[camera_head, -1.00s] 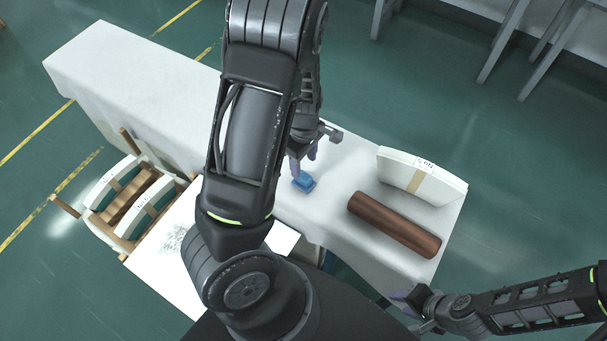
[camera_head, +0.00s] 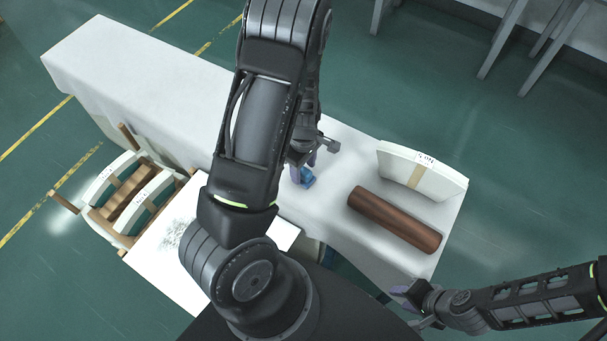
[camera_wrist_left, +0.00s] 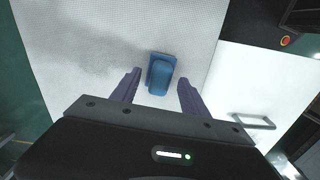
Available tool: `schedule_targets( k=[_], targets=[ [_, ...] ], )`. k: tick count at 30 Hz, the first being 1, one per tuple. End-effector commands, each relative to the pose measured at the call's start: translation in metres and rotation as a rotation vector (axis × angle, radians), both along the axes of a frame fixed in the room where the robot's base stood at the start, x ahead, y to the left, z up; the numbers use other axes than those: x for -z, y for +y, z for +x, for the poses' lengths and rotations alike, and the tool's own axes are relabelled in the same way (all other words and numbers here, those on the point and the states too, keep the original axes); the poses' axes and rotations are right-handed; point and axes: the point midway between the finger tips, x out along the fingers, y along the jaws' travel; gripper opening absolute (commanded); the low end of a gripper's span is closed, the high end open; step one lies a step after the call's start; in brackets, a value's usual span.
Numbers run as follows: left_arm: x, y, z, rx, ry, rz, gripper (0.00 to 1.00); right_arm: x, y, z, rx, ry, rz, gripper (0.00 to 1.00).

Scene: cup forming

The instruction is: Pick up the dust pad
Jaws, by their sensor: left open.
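The dust pad is a small blue block (camera_head: 307,177) on the white-covered table, partly hidden by my left gripper in the head view. In the left wrist view the blue pad (camera_wrist_left: 160,74) lies on the white cloth, just ahead of and between the fingers. My left gripper (camera_head: 302,170) is open, with its purple fingers (camera_wrist_left: 158,84) on either side of the pad's near end and a gap on both sides. My right gripper (camera_head: 408,297) is at the lower right, off the table's front edge; its jaw opening is not clear.
A brown cylinder (camera_head: 394,220) and a curved white stack of sheets with a tan band (camera_head: 421,172) lie right of the pad. A wooden rack (camera_head: 125,200) holding similar stacks stands at the left, beside a white board with dark dust (camera_head: 165,250).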

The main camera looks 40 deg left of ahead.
Motion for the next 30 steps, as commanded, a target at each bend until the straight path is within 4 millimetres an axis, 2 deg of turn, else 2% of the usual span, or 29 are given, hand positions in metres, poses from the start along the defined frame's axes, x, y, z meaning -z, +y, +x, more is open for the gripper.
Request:
schedule_targets(
  k=[1, 5, 22, 30],
  targets=[
    [0.0081, 0.0005, -0.001, -0.002, 0.003, 0.0, 0.53, 0.0009, 0.0, 0.0001, 0.0, 0.0, 0.0, 0.36],
    [0.0169, 0.0001, -0.0002, -0.002, 0.0, 0.0, 0.53, 0.0009, 0.0001, 0.0001, 0.0, 0.0, 0.0, 0.36],
    [0.0167, -0.0001, 0.0001, -0.001, -0.001, 0.0, 0.53, 0.0009, 0.0, 0.0001, 0.0, 0.0, 0.0, 0.36],
    [0.0167, -0.0001, 0.0001, -0.001, -0.001, 0.0, 0.32, 0.0009, 0.0001, 0.0001, 0.0, 0.0, 0.0, 0.36]
  ],
)
